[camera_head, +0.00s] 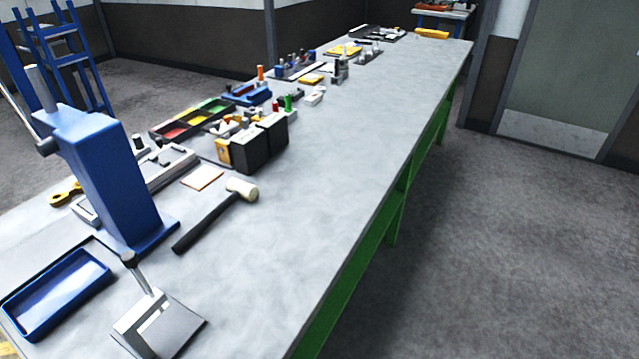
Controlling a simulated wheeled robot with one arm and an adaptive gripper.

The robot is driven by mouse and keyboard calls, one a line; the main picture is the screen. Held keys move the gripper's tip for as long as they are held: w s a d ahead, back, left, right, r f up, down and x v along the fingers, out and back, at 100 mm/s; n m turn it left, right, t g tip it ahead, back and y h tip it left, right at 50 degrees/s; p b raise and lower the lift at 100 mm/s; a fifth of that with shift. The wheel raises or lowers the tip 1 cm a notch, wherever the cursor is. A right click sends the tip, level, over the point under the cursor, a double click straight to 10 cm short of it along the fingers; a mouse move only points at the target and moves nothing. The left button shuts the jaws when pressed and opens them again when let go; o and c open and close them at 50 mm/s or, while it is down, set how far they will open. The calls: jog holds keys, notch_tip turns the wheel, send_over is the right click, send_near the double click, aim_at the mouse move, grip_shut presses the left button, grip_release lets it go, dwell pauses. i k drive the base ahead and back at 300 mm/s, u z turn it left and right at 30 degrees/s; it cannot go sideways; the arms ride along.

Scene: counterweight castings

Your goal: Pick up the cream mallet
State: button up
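The cream mallet lies on the grey workbench (300,210). Its cream head (242,188) points toward the far side and its dark handle (205,223) runs down to the left. It lies clear of other things, with nothing on top of it. My gripper is not in view.
A blue press (110,175) stands left of the mallet. A blue tray (55,295) and a small metal stand (160,325) are nearer. Black boxes (258,148) stand behind the mallet head. The bench's right side is clear, with open floor (500,250) beyond its edge.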

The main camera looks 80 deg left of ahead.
aim_at(238, 188)
jog(key=i, duration=0.8)
jog(key=u, duration=4.25)
jog(key=i, duration=1)
